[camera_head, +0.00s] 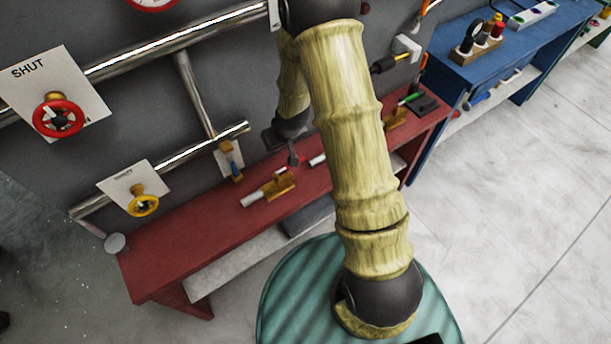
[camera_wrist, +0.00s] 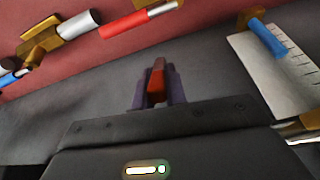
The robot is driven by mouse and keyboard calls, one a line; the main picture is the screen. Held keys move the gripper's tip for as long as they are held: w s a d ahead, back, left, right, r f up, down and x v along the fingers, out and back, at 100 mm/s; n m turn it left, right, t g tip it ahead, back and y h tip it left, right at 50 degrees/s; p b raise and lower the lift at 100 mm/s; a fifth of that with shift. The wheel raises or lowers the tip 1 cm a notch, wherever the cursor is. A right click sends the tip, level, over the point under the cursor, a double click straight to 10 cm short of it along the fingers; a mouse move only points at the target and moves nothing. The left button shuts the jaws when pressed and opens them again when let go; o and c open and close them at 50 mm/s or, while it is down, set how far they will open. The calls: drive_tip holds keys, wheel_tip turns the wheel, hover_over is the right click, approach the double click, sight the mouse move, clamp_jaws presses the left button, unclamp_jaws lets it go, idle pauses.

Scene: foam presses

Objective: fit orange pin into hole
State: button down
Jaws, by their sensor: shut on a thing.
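My gripper (camera_wrist: 157,88) is shut on the orange pin (camera_wrist: 158,78), which shows as a red-orange piece between its two dark purplish fingers. In the head view my gripper (camera_head: 294,160) is small, above the back part of the red bench (camera_head: 190,240), close to the wall. The pin's far end and the hole are not clear. A brass bracket with a pale grey cylinder (camera_head: 252,199) lies on the bench just left of and in front of my gripper. The cylinder also shows at the upper left of the wrist view (camera_wrist: 82,24).
A wall plate with a blue handle (camera_head: 236,168) is left of my gripper; the wrist view shows the handle at upper right (camera_wrist: 264,38). A red-and-white rod (camera_wrist: 140,18) lies on the bench. Pipes with a red valve wheel (camera_head: 58,119) and yellow wheel (camera_head: 143,206) line the wall.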

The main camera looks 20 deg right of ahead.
drive_tip(key=w+a+f+b, duration=0.1)
drive_tip(key=b, duration=0.2)
drive_tip(key=shift+f+n, duration=0.2)
drive_tip(key=shift+n, duration=0.2)
drive_tip(key=shift+w+a+r+b, duration=0.15)
drive_tip(key=shift+a+r+b, duration=0.15)
drive_tip(key=shift+r+b, duration=0.1)
drive_tip(key=shift+w+f, duration=0.1)
drive_tip(key=f, duration=0.5)
drive_tip(key=shift+s+f, duration=0.2)
drive_tip(key=shift+f, duration=0.2)
drive_tip(key=shift+f, duration=2.1)
